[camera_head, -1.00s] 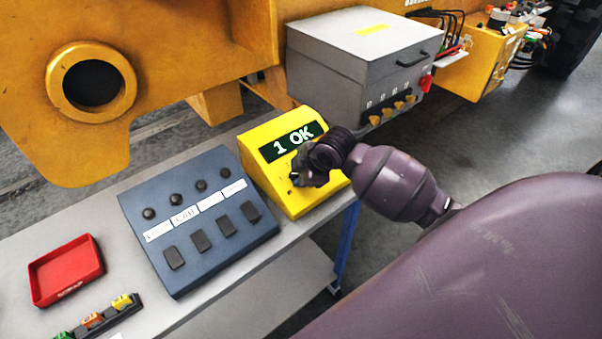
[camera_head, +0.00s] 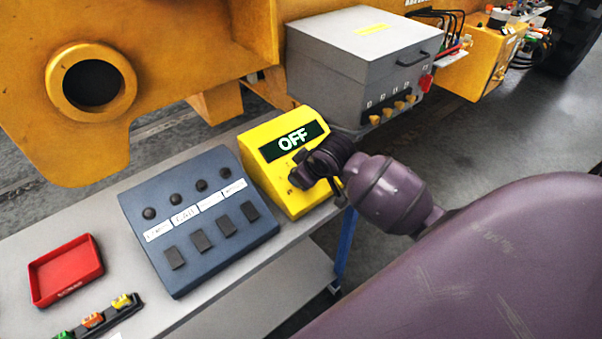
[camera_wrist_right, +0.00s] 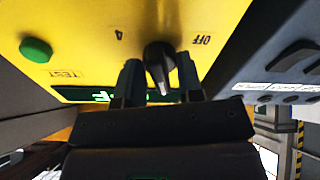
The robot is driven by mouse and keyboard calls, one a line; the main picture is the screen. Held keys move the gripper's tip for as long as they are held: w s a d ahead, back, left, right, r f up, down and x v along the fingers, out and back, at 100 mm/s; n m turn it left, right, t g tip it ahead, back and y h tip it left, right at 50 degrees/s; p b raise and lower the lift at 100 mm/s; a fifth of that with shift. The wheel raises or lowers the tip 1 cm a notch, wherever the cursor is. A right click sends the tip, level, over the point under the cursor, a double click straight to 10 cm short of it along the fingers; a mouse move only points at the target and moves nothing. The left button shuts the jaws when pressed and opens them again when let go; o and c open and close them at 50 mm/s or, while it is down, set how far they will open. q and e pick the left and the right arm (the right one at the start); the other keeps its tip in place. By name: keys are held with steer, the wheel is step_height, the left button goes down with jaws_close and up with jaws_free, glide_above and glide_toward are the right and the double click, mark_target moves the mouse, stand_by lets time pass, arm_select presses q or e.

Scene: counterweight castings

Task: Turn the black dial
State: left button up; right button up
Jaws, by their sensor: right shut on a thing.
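The black dial (camera_wrist_right: 158,62) is on the face of a yellow box (camera_head: 318,207) and shows in the right wrist view between my two fingers. My right gripper (camera_wrist_right: 160,82) is shut on it; in the head view the gripper (camera_head: 302,180) is against the box face and hides the dial. The box's display (camera_head: 292,141) reads OFF. In the right wrist view the face appears upside down, with an OFF label (camera_wrist_right: 202,41) right of the dial and a green button (camera_wrist_right: 36,50) at the left by a TEST label. My left gripper is out of view.
A blue-grey panel (camera_head: 200,262) with knobs and dark switches stands left of the yellow box on a grey bench. A grey lidded box (camera_head: 330,75) stands behind. A red tray (camera_head: 66,270) lies at the left.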

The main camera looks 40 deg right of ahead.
steer(key=shift+m, duration=1.6)
steer(key=o, duration=0.6)
steer(key=shift+c, duration=0.2)
steer(key=a+v, duration=0.1)
steer(key=v, duration=0.9)
steer(key=shift+s+d+r, duration=0.25)
steer(key=shift+d+r, duration=0.1)
